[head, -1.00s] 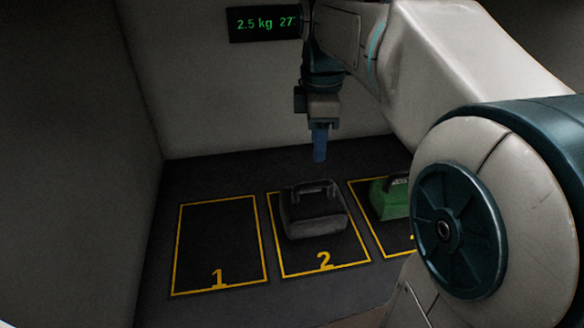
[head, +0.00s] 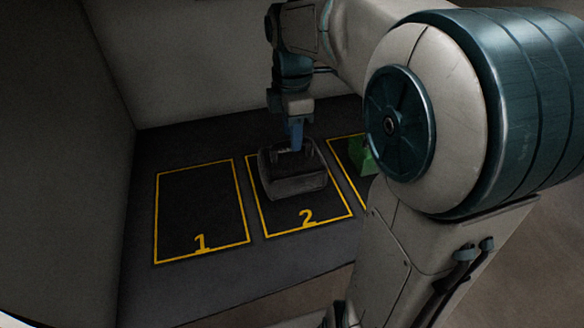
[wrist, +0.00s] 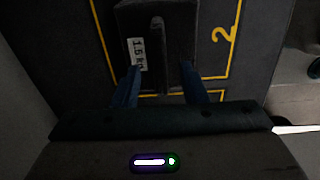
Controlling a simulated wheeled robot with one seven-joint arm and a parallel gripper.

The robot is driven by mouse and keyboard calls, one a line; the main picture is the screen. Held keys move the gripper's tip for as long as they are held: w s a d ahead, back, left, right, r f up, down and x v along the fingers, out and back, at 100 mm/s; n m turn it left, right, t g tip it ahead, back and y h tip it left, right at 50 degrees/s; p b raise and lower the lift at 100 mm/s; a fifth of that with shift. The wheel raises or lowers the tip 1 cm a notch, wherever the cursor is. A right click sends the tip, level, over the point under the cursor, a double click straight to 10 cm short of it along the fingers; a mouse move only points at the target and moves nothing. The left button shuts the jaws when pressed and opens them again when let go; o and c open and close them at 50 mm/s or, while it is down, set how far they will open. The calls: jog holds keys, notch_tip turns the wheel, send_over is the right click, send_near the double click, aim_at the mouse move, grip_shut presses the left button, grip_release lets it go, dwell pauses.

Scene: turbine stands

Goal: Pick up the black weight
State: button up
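The black weight (head: 296,186) sits upright in the yellow-outlined square 2 on the dark floor. It has a handle on top, and a white label reading 1.5 kg shows on it in the wrist view (wrist: 180,45). My gripper (head: 295,146) is down at the weight's top, by the handle. In the wrist view my gripper (wrist: 159,70) has its two blue fingers apart, one to each side of the handle's line. I cannot tell whether they touch the weight. The fingers partly hide the handle in the head view.
Square 1 (head: 200,205) to the left is empty. A green weight (head: 362,156) stands in the square to the right, partly hidden behind my arm. Pale walls close in the back and the left side.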

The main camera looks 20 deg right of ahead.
notch_tip(320, 180, down, 3)
jog(key=shift+f, duration=0.15)
grip_shut()
notch_tip(320, 180, up, 10)
jog(key=shift+r+p, duration=0.15)
jog(key=shift+p, duration=0.25)
dwell(0.3)
jog(key=c, duration=0.6)
grip_release()
grip_shut()
